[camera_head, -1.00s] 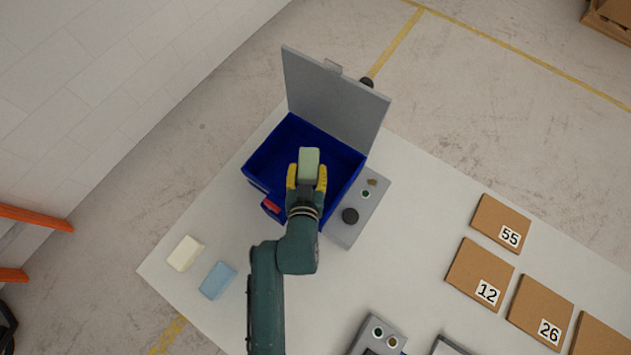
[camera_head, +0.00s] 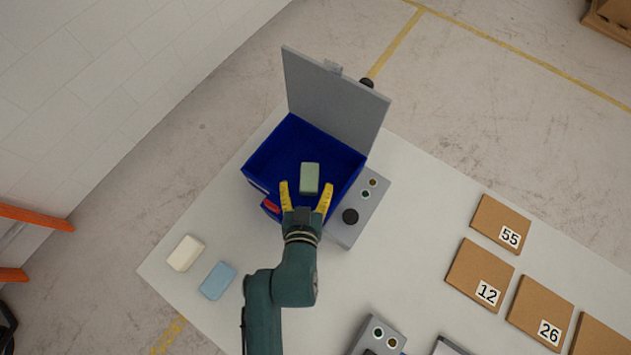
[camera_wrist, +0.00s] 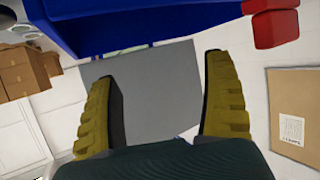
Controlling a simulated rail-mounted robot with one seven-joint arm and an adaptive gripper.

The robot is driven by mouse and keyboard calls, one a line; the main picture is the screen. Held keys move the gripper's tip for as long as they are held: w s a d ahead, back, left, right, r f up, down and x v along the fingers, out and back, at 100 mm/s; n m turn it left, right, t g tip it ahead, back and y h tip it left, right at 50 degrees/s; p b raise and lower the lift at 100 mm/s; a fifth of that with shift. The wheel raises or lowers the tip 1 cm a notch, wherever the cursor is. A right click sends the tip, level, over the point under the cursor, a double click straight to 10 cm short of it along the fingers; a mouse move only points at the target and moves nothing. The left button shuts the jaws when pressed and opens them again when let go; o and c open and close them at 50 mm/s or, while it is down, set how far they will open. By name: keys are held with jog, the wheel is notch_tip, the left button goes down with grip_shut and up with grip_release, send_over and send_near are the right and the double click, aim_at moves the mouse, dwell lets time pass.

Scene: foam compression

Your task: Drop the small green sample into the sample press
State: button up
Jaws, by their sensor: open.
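The small green sample (camera_head: 310,178) shows over the blue interior of the sample press (camera_head: 277,152), free of my fingers. I cannot tell whether it rests on the press floor or is still falling. The press is a blue box with its grey lid (camera_head: 335,100) standing open at the back. My gripper (camera_head: 305,190) is open and empty at the near side of the box, its yellow fingers spread on either side of the sample's near end. In the wrist view, the open fingers (camera_wrist: 163,100) hold nothing, and the sample is not visible there.
A grey control panel (camera_head: 365,205) with a black knob adjoins the press on the right. A cream block (camera_head: 185,253) and a blue block (camera_head: 217,280) lie on the white table at the left. Several numbered brown boards (camera_head: 480,272) lie at the right.

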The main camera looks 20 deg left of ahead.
jog(key=v, duration=0.6)
jog(key=shift+s+r, duration=0.1)
jog(key=shift+r, duration=0.05)
